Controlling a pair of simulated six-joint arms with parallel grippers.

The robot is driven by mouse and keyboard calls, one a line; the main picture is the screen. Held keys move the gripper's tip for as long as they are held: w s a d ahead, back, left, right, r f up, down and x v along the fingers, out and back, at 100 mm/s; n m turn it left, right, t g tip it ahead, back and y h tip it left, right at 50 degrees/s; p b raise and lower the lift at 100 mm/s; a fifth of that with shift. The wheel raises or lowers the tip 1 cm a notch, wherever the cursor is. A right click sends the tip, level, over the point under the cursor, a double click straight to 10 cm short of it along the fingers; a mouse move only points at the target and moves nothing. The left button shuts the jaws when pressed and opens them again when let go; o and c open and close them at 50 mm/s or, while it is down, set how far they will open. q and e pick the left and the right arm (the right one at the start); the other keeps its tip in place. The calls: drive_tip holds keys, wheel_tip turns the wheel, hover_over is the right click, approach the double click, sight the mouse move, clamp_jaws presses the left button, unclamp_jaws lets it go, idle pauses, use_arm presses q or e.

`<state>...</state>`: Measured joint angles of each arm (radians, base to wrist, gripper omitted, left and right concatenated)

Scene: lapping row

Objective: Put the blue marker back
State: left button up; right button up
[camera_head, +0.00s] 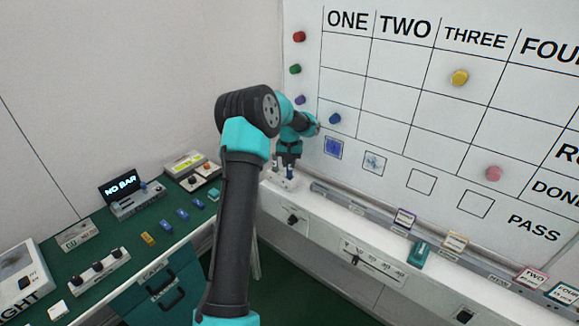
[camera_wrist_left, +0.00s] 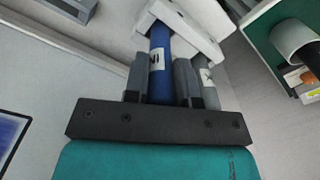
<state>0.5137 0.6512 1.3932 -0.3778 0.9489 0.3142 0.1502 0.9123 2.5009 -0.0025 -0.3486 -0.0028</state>
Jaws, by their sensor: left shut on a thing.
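My left gripper (camera_head: 288,158) is at the left end of the ledge under the whiteboard, low over a small white holder (camera_head: 283,180). In the left wrist view my left gripper (camera_wrist_left: 160,82) is shut on the blue marker (camera_wrist_left: 160,50), which has a white label band. The marker's far end meets the white holder (camera_wrist_left: 190,28); I cannot tell how deep it sits. A grey marker (camera_wrist_left: 208,88) stands beside the right finger, partly hidden. In the head view the blue marker is too small to make out clearly. My right gripper is not in view.
The whiteboard (camera_head: 400,110) carries a grid, coloured magnets and a blue-filled square (camera_head: 333,147). A teal eraser-like block (camera_head: 419,254) sits on the ledge front. A green bench (camera_head: 115,255) at left holds small devices and coloured blocks.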

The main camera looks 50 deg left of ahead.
use_arm(q)
drive_tip(key=shift+f, duration=0.85)
drive_tip(key=shift+f, duration=0.1)
drive_tip(key=o, duration=0.9)
wheel_tip(320, 180, up, 12)
drive_tip(key=shift+r, duration=0.15)
